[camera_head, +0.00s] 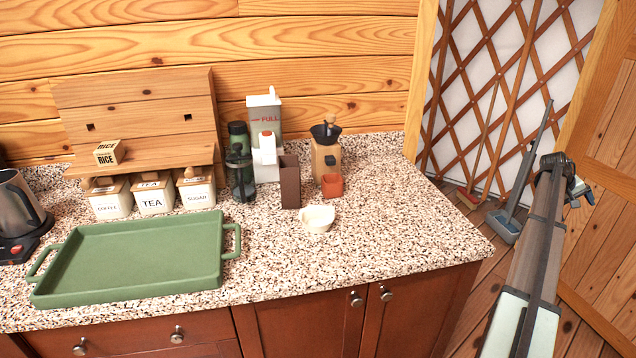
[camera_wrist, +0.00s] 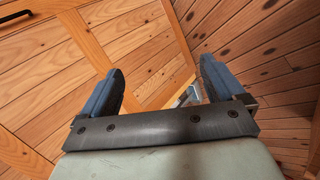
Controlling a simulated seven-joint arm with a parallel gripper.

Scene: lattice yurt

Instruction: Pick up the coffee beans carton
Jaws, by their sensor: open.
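A tall dark brown box (camera_head: 290,182), which appears to be the coffee beans carton, stands upright on the speckled counter; no label is readable on it. My gripper (camera_wrist: 160,85) is open and empty in the wrist view, with two blue fingers apart over the wooden door and floor. In the head view my gripper (camera_head: 574,187) is off to the right, away from the counter and far from the box.
A small terracotta cup (camera_head: 332,185) and a white bowl (camera_head: 317,219) stand right of and in front of the box. A French press (camera_head: 241,178) and a green tray (camera_head: 140,262) are to the left. The counter's right part is clear.

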